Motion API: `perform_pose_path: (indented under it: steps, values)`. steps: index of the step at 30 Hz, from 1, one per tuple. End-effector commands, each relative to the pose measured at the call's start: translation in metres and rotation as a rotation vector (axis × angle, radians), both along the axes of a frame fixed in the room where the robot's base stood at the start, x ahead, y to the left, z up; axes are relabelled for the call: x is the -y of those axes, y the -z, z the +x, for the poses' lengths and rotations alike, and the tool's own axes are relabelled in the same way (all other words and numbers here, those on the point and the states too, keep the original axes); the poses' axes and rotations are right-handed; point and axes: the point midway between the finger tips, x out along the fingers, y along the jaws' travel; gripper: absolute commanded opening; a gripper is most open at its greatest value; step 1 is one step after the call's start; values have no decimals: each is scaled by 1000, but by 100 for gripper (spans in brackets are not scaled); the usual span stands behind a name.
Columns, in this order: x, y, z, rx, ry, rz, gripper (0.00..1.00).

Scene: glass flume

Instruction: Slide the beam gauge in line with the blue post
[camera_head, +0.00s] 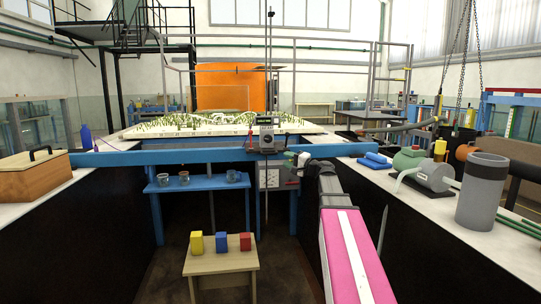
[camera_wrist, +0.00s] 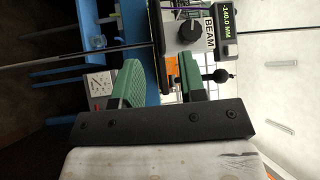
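The beam gauge (camera_head: 266,136) is a grey box with a dial and a tall thin rod, mounted on the long blue beam (camera_head: 200,156). In the wrist view the gauge (camera_wrist: 187,33) shows a black knob, a BEAM label and a display reading -140.0 MM. The blue post (camera_head: 221,242) is a short block on a small wooden table, between a yellow post (camera_head: 196,244) and a red post (camera_head: 245,242). The gauge is right of all three in the picture. My gripper (camera_head: 297,158) is just right of the gauge; its green-padded fingers (camera_wrist: 160,70) are apart, with nothing clearly held.
A black ball knob (camera_wrist: 220,75) shows by the right finger in the wrist view. A white box with a dial (camera_head: 270,178) hangs below the gauge. Blue cloth (camera_head: 374,161), a pump (camera_head: 432,175) and a grey cylinder (camera_head: 482,190) stand on the right ledge. The beam left of the gauge looks clear.

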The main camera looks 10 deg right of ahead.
Motion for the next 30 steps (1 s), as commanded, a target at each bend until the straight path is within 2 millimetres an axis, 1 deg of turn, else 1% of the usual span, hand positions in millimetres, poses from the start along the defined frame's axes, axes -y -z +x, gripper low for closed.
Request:
perform_pose_path:
  steps: [9,15,21,30]
  values:
    - [-38,-6,38,-1,-3,-2,38]
    - [-59,-10,59,-2,-2,-2,38]
    - [-71,-11,69,-2,-2,-2,38]
    - [-73,-12,70,-3,0,-3,38]
